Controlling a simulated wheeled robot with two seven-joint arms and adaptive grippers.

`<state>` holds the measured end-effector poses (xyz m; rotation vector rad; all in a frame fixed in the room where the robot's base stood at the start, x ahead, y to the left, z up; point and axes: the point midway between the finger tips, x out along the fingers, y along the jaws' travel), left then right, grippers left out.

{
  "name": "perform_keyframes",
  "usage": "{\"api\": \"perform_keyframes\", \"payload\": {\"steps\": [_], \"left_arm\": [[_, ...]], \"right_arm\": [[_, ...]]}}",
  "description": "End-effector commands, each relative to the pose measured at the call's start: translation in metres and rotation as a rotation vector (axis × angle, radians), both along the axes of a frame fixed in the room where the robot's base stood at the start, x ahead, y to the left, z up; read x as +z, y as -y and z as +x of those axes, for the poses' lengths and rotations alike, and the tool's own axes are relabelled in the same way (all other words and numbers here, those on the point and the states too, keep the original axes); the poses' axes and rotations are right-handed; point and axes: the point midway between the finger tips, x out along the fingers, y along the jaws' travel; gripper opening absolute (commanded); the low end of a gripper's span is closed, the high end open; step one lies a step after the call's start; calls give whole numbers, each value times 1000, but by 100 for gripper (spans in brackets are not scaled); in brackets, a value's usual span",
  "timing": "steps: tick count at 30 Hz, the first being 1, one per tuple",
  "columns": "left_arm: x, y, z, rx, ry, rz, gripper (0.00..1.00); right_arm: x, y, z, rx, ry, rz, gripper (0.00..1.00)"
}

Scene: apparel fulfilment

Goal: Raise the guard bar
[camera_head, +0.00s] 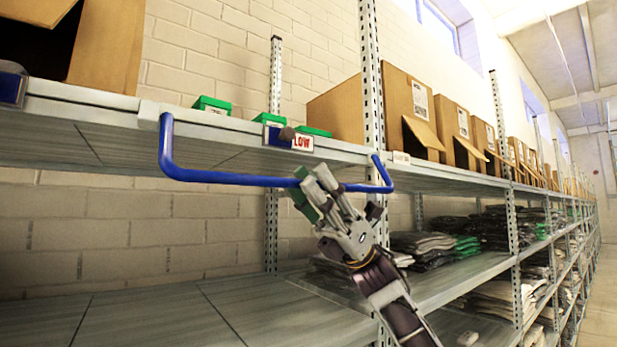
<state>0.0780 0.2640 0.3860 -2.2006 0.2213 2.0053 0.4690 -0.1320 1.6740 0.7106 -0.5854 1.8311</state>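The guard bar (230,180) is a blue U-shaped rod. Its two ends meet the front edge of the upper shelf, and its long middle part hangs below that edge. My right gripper (314,187) is at the middle of the bar, right of centre, with its fingers overlapping the rod and hiding a short stretch of it. A green pad shows on one finger. Whether the fingers are closed around the rod or only in front of it is unclear. My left gripper is not in view.
The upper shelf (85,105) carries green boxes (212,104), a "LOW" label (302,143) and open cardboard boxes (411,111). A metal upright (371,75) stands behind the bar's right end. The lower shelf (140,318) is bare at left; folded garments (424,243) lie further right.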

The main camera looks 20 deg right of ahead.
Motion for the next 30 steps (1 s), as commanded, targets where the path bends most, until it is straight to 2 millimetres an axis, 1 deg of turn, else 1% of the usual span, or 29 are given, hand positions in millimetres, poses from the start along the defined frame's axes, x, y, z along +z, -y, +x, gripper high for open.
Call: {"api": "perform_keyframes", "payload": {"steps": [3,13,21,30], "left_arm": [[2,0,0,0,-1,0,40],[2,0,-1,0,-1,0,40],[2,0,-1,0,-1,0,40],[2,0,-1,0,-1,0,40]], "right_arm": [[4,-4,-1,0,0,0,35],[4,-5,-2,0,0,-1,35],[4,-4,-2,0,0,-1,1],[4,-4,-2,-1,-1,0,0]]}}
